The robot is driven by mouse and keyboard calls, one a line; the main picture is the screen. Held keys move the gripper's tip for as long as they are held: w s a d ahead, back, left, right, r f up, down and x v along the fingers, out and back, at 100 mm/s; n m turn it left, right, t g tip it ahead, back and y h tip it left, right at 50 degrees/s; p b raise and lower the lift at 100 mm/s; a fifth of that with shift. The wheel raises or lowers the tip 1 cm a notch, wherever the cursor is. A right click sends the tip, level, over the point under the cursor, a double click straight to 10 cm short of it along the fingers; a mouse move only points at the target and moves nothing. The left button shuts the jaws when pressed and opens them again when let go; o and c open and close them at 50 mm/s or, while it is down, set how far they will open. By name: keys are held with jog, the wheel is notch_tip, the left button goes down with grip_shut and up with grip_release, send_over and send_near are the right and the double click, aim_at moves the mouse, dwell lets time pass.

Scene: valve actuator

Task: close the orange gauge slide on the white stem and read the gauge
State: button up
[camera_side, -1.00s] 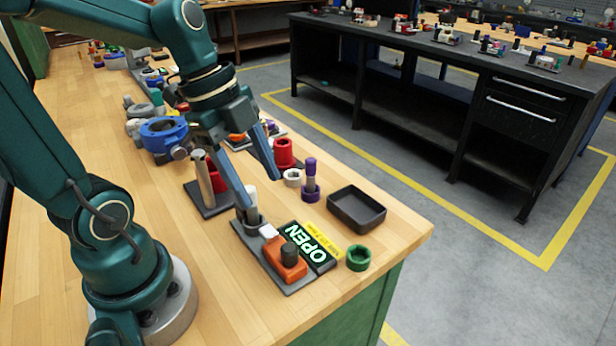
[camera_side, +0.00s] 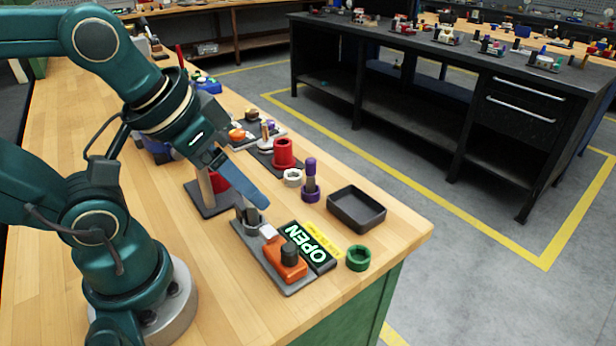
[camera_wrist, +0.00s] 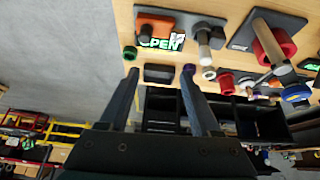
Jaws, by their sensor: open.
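The orange gauge slide (camera_side: 287,265) with its black knob sits on a grey base plate (camera_side: 298,287), apart from the stem. The white stem (camera_wrist: 204,47) stands in a grey holder (camera_side: 251,218) at the plate's other end; in the side view my finger hides most of it. The display (camera_side: 310,247) beside the slide reads OPEN. It also shows in the wrist view (camera_wrist: 163,43). My gripper (camera_wrist: 160,72) is open and empty, its fingers wide apart. In the side view, a fingertip (camera_side: 262,202) overlaps the stem's top; I cannot tell whether they touch.
A black tray (camera_side: 357,210), green ring (camera_side: 358,258), purple peg (camera_side: 310,180) and white nut (camera_side: 292,177) stand nearby. A post fixture (camera_side: 205,190) and red cup (camera_side: 283,152) are behind. The bench front is clear.

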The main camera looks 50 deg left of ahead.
jog(key=g, duration=0.5)
send_over(289, 247)
notch_tip(289, 247, down, 7)
jog(key=shift+w+r, duration=0.15)
jog(key=shift+r, duration=0.05)
jog(key=shift+f+g, duration=0.4)
jog(key=shift+f, duration=2.55)
